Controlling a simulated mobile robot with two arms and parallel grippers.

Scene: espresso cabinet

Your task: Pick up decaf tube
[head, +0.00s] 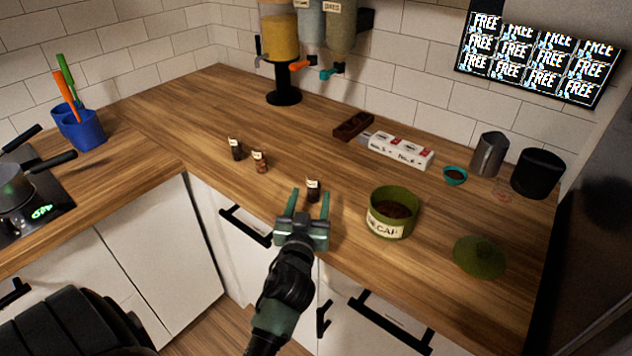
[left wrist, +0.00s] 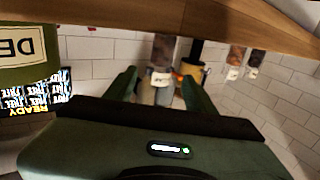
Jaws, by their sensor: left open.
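In the left wrist view, which is upside down, this tube (left wrist: 162,78) shows between the open fingers (left wrist: 158,88). The other two tubes (left wrist: 235,60) stand further off. My right gripper is not in view.
An open green canister (head: 393,213), labelled decaf and holding dark contents, stands close right of the gripper. A green lid (head: 480,257) lies further right. A white box (head: 401,150), metal pitcher (head: 490,154) and black container (head: 538,173) stand behind. Counter left of the tubes is clear.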

